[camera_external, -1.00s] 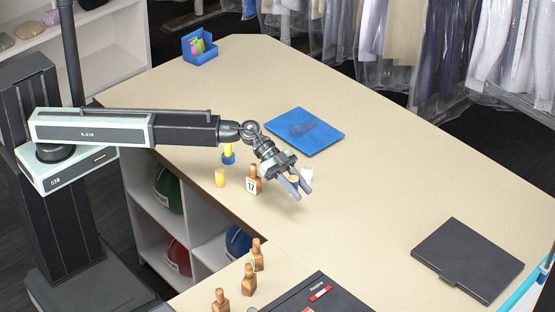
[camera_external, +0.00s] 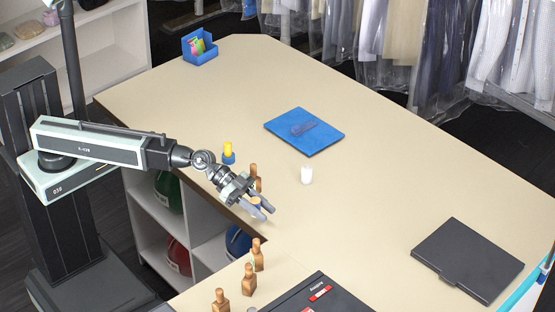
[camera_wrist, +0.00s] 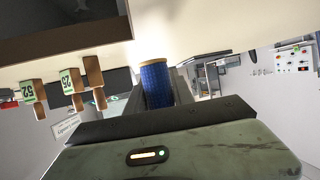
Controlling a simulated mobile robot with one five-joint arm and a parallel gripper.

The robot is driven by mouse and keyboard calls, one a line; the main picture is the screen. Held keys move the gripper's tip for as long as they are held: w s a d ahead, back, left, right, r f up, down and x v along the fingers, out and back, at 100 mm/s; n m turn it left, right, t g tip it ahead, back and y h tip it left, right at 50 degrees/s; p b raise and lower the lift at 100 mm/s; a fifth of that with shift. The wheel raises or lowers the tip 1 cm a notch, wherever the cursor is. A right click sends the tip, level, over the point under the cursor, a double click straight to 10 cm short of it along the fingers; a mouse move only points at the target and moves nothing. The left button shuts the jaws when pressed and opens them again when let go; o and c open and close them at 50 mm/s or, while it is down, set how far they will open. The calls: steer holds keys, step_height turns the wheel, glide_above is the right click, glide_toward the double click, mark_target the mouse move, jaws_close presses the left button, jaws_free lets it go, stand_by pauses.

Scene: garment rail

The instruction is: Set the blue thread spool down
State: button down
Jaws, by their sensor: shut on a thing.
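The blue thread spool (camera_wrist: 156,86) stands between the jaws of my gripper in the wrist view, blue thread with a pale rim. In the external view my gripper (camera_external: 264,211) is shut on it near the table's front left edge, and only a small part of the spool (camera_external: 255,209) shows between the fingers. I cannot tell whether the spool touches the table (camera_external: 360,210).
A wooden tag peg (camera_external: 253,178) stands just behind my gripper, with a yellow spool on a blue base (camera_external: 228,152) beyond. Several wooden pegs (camera_external: 249,280) stand in front.

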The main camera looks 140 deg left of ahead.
steer(key=b, duration=0.1)
glide_above(308, 242)
steer(key=shift+s+f, duration=0.1)
steer(key=shift+f, duration=0.6)
step_height(308, 242, down, 4)
steer(key=b, duration=0.4)
steer(key=shift+r, duration=0.25)
steer(key=shift+f, duration=0.25)
steer(key=c, duration=1.1)
jaws_free()
steer(key=shift+r, duration=0.1)
steer(key=shift+r, duration=0.1)
steer(key=shift+s+r+p, duration=0.2)
steer(key=shift+p, duration=0.15)
steer(key=p+v, duration=0.4)
steer(key=v, duration=0.7)
steer(key=shift+w, duration=0.1)
steer(key=shift+s+d+r, duration=0.1)
steer(key=shift+s, duration=0.25)
